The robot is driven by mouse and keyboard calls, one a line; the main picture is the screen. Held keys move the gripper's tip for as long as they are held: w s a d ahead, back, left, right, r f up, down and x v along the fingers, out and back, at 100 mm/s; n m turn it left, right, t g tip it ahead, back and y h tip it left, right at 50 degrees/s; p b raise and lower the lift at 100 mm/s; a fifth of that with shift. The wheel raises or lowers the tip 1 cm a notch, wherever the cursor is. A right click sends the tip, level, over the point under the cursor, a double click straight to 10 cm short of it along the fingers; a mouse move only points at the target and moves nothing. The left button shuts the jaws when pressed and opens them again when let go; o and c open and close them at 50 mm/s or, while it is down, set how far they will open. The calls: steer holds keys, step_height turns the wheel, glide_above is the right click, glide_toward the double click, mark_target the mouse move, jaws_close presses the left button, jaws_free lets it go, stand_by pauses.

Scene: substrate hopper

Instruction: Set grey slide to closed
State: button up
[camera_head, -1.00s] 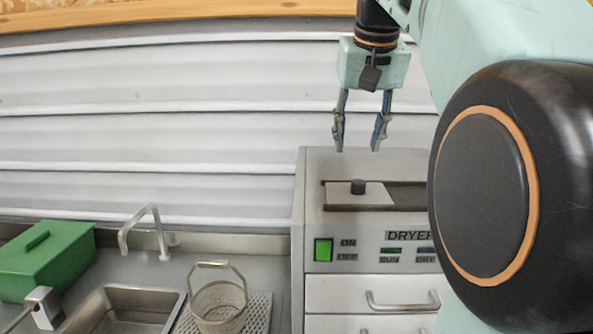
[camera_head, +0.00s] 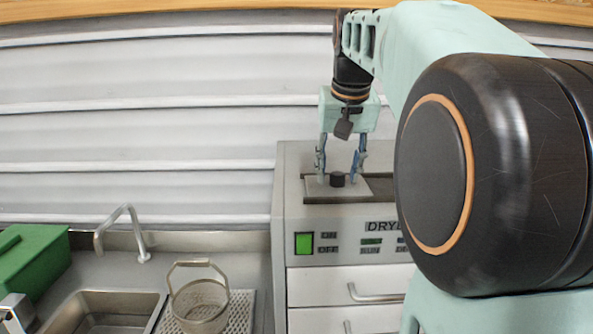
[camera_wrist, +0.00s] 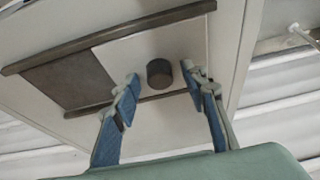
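The grey slide (camera_head: 350,188) is a flat light plate with a dark round knob (camera_head: 337,179), set in a dark-railed track on top of the dryer. In the head view the plate covers the left part of the track, and a dark opening shows to its right. In the wrist view the plate (camera_wrist: 185,50) lies beside the dark opening (camera_wrist: 70,80), with the knob (camera_wrist: 159,73) standing on it. My gripper (camera_head: 340,180) points down over the plate. Its fingers are open, one on each side of the knob, with gaps visible in the wrist view (camera_wrist: 160,82).
The dryer (camera_head: 300,220) has a green switch (camera_head: 304,243) and drawers with handles. To its left are a mesh basket (camera_head: 200,303), a tap (camera_head: 125,232), a sink (camera_head: 115,312) and a green box (camera_head: 35,262). A ribbed wall (camera_head: 150,130) stands behind.

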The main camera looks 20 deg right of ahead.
steer(key=shift+f, duration=0.1)
steer(key=shift+c, duration=0.5)
jaws_close()
